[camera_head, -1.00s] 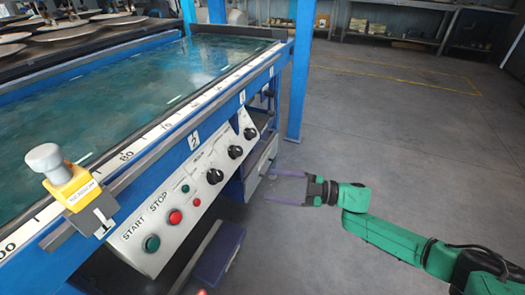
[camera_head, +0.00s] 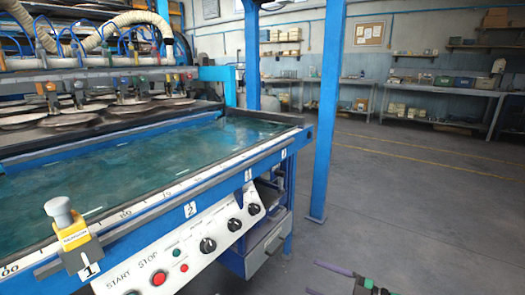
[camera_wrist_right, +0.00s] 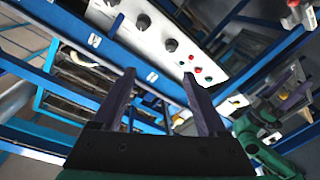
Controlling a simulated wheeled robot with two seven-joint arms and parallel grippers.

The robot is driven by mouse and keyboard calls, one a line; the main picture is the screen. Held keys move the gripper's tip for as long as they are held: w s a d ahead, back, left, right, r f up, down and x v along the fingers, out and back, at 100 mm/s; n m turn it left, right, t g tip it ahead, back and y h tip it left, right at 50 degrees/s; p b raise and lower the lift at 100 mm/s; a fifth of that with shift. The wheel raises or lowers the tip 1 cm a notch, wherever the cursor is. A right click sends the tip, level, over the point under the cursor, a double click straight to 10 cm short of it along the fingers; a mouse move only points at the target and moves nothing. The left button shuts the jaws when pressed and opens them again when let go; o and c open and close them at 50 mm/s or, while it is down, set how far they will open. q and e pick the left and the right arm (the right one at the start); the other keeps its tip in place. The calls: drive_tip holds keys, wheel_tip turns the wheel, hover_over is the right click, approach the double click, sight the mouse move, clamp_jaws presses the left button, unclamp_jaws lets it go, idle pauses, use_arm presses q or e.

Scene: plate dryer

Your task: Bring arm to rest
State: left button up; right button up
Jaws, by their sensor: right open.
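My right gripper (camera_head: 312,278) shows at the bottom edge of the head view, right of the control panel and over the grey floor. Its two purple fingers are apart with nothing between them. The right wrist view shows the same open fingers (camera_wrist_right: 158,75), with a control panel (camera_wrist_right: 185,40) beyond them. Most of my right arm is outside the head view. My left gripper is not in the head view.
The blue plate dryer (camera_head: 150,165) fills the left, with its control panel (camera_head: 205,245) facing the open floor (camera_head: 400,200). A blue post (camera_head: 327,120) stands behind its corner. Shelves and benches (camera_head: 400,88) line the back wall.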

drive_tip(key=w+d+f+m+t+h+p, duration=0.2)
drive_tip(key=d+f+m+t+h+p, duration=0.2)
drive_tip(key=d+f+m+h+p, duration=0.55)
drive_tip(key=s+d+f+m+g+h+p, duration=0.3)
drive_tip(key=s+p, duration=0.6)
drive_tip(key=s, duration=0.1)
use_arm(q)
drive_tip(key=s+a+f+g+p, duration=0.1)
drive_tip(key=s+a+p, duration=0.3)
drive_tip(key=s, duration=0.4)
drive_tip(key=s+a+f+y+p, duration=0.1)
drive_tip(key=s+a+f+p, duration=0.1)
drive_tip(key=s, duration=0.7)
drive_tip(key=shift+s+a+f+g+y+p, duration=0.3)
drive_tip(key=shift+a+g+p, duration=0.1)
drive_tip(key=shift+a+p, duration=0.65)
use_arm(e)
drive_tip(key=s+f+m+g+h, duration=0.1)
drive_tip(key=s+f+g, duration=0.1)
drive_tip(key=s, duration=0.9)
drive_tip(key=s+a+f+m+g+h, duration=0.1)
drive_tip(key=s+f+g, duration=0.2)
drive_tip(key=s, duration=0.8)
drive_tip(key=s+a+f+m+g+h, duration=0.1)
drive_tip(key=s+f+m+g, duration=0.1)
drive_tip(key=s, duration=0.9)
drive_tip(key=shift+f+g, duration=0.45)
drive_tip(key=shift+g, duration=0.55)
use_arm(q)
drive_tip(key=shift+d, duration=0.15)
